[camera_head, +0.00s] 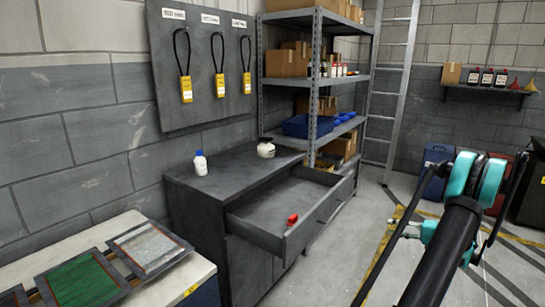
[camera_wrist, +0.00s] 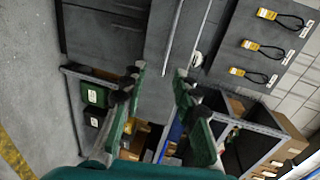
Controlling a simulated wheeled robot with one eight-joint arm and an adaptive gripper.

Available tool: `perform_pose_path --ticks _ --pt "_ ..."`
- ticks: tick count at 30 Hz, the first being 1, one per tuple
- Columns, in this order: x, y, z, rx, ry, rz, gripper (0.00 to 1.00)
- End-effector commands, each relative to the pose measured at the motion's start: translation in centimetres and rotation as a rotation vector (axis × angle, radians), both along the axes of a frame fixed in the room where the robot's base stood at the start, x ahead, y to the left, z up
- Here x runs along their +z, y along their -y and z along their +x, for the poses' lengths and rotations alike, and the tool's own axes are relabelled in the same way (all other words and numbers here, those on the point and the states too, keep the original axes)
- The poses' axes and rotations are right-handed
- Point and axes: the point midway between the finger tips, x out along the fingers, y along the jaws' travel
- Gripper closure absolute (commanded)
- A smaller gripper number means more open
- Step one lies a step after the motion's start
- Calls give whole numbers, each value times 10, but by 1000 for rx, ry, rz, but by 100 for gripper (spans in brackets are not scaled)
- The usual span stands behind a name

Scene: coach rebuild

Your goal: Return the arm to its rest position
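My gripper (camera_wrist: 160,72) shows in the wrist view with its two green and dark fingers spread apart. Nothing is between the fingers. Behind them the wrist view shows the grey cabinet, the shelf and the yellow-tagged pegboard, turned on their side. In the head view my black and teal arm reaches up along the right side, over the floor and apart from the cabinet. I cannot clearly make out the gripper's fingers in the head view.
A dark cabinet (camera_head: 240,182) has its drawer (camera_head: 265,212) pulled open, with a red object (camera_head: 292,219) at its front. A white bottle (camera_head: 200,165) and a white jar (camera_head: 266,149) stand on top. A ladder (camera_head: 391,95) leans behind. Open floor lies between cabinet and arm.

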Motion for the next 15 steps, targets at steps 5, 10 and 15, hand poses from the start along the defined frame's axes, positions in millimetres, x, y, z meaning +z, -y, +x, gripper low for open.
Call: perform_pose_path --ticks 5,10,15 --pt "4 -9 2 5 -14 -14 70" --pt "8 -23 4 12 -37 -38 70" --pt "15 -44 7 21 -67 -74 70"
